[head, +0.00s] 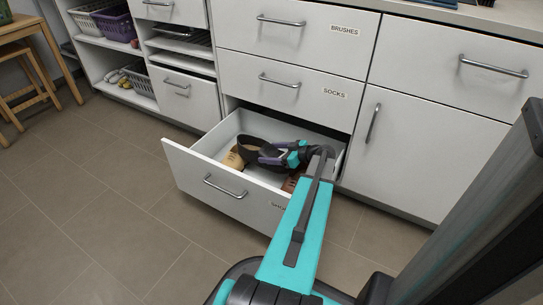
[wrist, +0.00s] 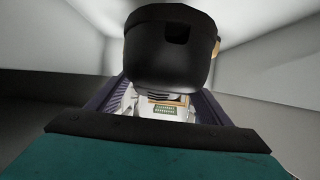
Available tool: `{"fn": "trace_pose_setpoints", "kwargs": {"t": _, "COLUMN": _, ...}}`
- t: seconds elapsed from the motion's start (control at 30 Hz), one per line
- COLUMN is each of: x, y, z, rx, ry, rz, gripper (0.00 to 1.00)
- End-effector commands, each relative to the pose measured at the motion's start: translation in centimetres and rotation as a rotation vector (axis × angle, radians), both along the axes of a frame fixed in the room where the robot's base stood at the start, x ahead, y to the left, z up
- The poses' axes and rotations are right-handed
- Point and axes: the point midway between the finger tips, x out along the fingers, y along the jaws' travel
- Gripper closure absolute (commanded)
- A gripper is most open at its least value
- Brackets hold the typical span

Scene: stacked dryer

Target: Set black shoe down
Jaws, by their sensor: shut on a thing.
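The black shoe (head: 250,145) is inside the open bottom drawer (head: 222,192) in the head view. My gripper (head: 268,152) reaches down into the drawer and is shut on the shoe. In the wrist view the black shoe (wrist: 170,50) fills the upper middle, one end between the purple fingers. A tan shoe (head: 234,160) lies at the drawer's left, partly hidden by the black shoe. A brown shoe (head: 291,183) shows near the drawer's front right, partly covered by my arm. Whether the black shoe touches the drawer floor cannot be told.
Closed drawers labelled SOCKS (head: 290,85) and BRUSHES (head: 295,32) sit above the open one. A closed cabinet door (head: 420,150) is at right. Shelves with baskets (head: 118,25) stand at left. The tiled floor (head: 90,200) before the drawer is clear.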

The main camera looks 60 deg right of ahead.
Motion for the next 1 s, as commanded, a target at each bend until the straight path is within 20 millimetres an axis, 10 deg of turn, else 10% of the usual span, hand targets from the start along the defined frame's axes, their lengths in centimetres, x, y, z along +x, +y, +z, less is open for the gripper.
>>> {"fn": "trace_pose_setpoints", "kwargs": {"t": 0.73, "x": -0.02, "y": -0.02, "z": -0.71, "rx": 0.001, "ry": -0.002, "rz": -0.001, "gripper": 0.61}}
{"fn": "trace_pose_setpoints", "kwargs": {"t": 0.77, "x": -0.04, "y": -0.02, "z": -0.68, "rx": 0.001, "ry": 0.0, "rz": -0.001, "gripper": 0.22}}
{"fn": "trace_pose_setpoints", "kwargs": {"t": 0.8, "x": -0.04, "y": -0.02, "z": -0.65, "rx": 0.001, "ry": 0.0, "rz": -0.001, "gripper": 0.16}}
{"fn": "trace_pose_setpoints", "kwargs": {"t": 1.0, "x": -0.04, "y": -0.03, "z": -0.65, "rx": 0.001, "ry": 0.0, "rz": -0.001, "gripper": 0.09}}
